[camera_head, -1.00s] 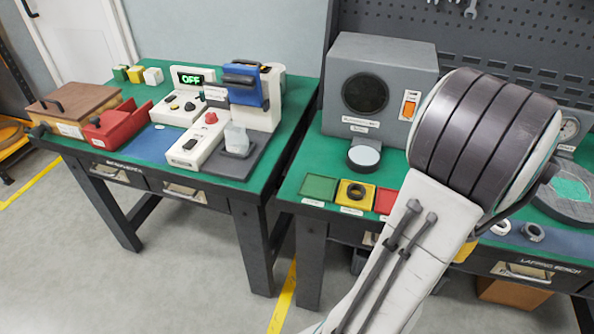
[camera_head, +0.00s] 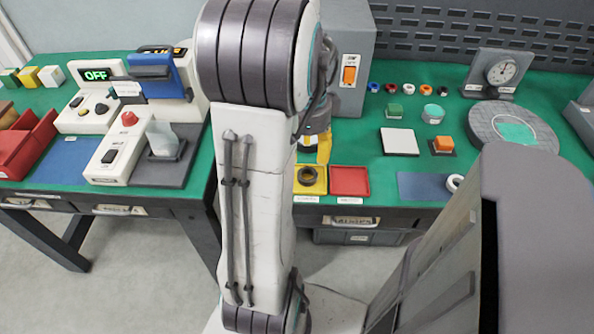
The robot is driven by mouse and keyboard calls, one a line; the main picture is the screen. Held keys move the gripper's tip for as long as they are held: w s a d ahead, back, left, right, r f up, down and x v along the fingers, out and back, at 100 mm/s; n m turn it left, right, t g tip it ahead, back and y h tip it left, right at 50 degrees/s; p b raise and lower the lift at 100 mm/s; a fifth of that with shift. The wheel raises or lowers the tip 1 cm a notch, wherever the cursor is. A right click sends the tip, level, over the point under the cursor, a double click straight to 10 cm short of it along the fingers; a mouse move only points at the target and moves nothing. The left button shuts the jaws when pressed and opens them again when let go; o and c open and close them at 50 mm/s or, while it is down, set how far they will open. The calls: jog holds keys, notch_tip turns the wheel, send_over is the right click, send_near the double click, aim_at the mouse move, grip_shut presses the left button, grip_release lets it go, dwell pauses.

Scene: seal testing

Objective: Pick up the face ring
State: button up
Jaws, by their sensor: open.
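A dark ring (camera_head: 307,176) lies in the yellow tray (camera_head: 312,192) at the front edge of the right bench. A pale ring with a dark centre (camera_head: 455,183) lies on the blue mat (camera_head: 420,187) farther right, partly cut off by a grey shape in the foreground. I cannot tell which of these is the face ring. My gripper (camera_head: 319,147) is open, largely hidden behind my arm. Its yellow part shows just above the yellow tray, and I see nothing held in it.
A red tray (camera_head: 350,181) sits beside the yellow one. Behind are a white plate (camera_head: 399,141), an orange block (camera_head: 444,144), a round grey plate (camera_head: 512,111) and a dial gauge (camera_head: 501,70). Several small coloured rings (camera_head: 409,87) line the back. A left bench (camera_head: 65,184) holds devices.

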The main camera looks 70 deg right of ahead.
aim_at(307, 179)
jog(key=shift+s+a+m, duration=0.1)
jog(key=shift+m, duration=0.9)
jog(key=m, duration=0.3)
jog(key=shift+f, duration=0.1)
jog(key=shift+s+a+f+b, duration=0.1)
jog(key=shift+f+b, duration=0.25)
jog(key=shift+f, duration=1.45)
jog(key=shift+s+a+f+b, duration=0.1)
jog(key=shift+f+b, duration=0.25)
jog(key=shift+f, duration=1.45)
jog(key=c, duration=0.7)
